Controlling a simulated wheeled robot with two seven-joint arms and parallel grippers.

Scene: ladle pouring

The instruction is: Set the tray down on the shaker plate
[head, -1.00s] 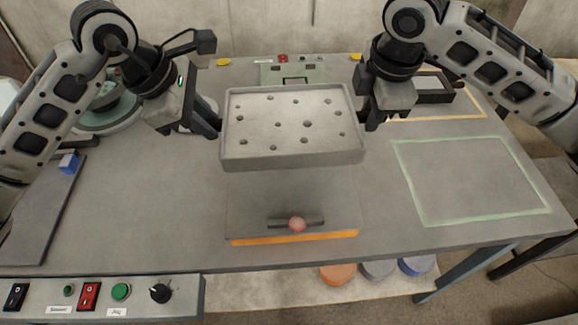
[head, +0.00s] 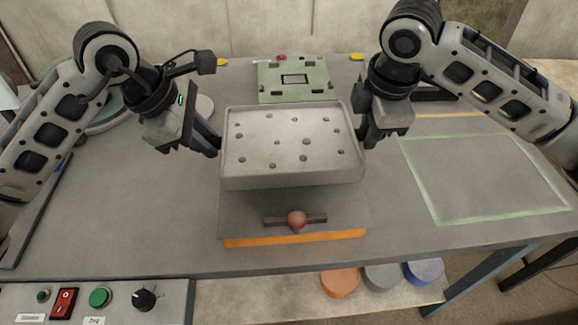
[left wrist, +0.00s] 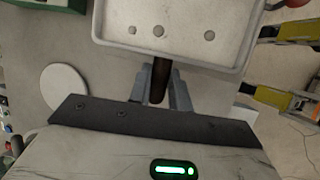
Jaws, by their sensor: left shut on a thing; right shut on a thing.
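The tray (head: 290,181) is a light grey, shallow, level rectangle with several dark round spots on its floor. My left gripper (head: 214,144) is shut on its left side, and my right gripper (head: 363,137) is shut on its right side. In the left wrist view, the left fingers (left wrist: 160,88) grip a dark handle at the edge of the tray (left wrist: 170,47). The grey plate with an orange front edge (head: 240,222), apparently the shaker plate, lies below and in front. The tray hides its rear part, and the height of any gap is unclear.
A green fixture (head: 293,82) stands behind the tray. A green-outlined area (head: 485,178) at right is empty. A button panel (head: 95,300) runs along the front left.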

